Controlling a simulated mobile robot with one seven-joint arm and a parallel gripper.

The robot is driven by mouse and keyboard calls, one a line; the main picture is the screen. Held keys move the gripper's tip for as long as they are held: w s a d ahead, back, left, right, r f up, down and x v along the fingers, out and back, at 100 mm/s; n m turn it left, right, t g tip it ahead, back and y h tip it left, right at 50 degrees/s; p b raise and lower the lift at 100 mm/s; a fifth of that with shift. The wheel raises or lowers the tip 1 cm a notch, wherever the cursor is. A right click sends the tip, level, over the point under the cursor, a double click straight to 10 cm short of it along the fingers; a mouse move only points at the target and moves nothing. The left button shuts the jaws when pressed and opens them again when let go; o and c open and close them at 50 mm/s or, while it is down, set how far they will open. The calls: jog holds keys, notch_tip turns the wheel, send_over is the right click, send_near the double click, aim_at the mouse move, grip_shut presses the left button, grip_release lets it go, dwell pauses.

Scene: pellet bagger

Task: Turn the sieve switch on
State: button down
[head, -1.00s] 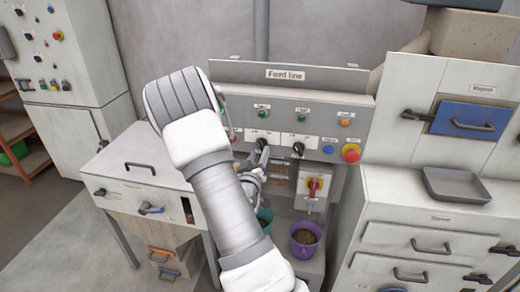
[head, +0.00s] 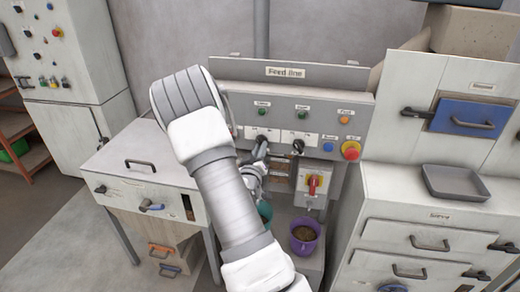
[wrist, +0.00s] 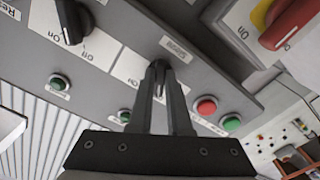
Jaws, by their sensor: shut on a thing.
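My gripper (wrist: 160,72) is shut on a black rotary knob (wrist: 165,43) on the grey "Feed line" panel (head: 290,112). The fingers cover most of this knob in the wrist view. The label beside it is too blurred to read, so I cannot be sure that it is the sieve switch. In the head view the held knob (head: 262,141) is the left of two knobs, with my gripper just below it. A second black knob (head: 298,146) stands to its right. It also shows at the top left of the wrist view (wrist: 74,20), with "On" markings around it.
Red (wrist: 206,106) and green (wrist: 231,122) buttons lie close to my fingers. A white drawer cabinet stands right.

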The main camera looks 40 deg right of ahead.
jog(key=shift+f+m+b, duration=0.15)
jog(key=shift+m+b, duration=0.15)
jog(key=shift+b, duration=0.4)
jog(key=m+b, duration=0.5)
jog(key=b, duration=0.5)
jog(key=m+b, duration=0.6)
jog(key=b, duration=0.4)
jog(key=shift+w+a, duration=0.2)
jog(key=shift+r+m, duration=0.2)
jog(key=shift+m, duration=0.2)
jog(key=c, duration=0.9)
grip_release()
jog(key=shift+o, duration=0.2)
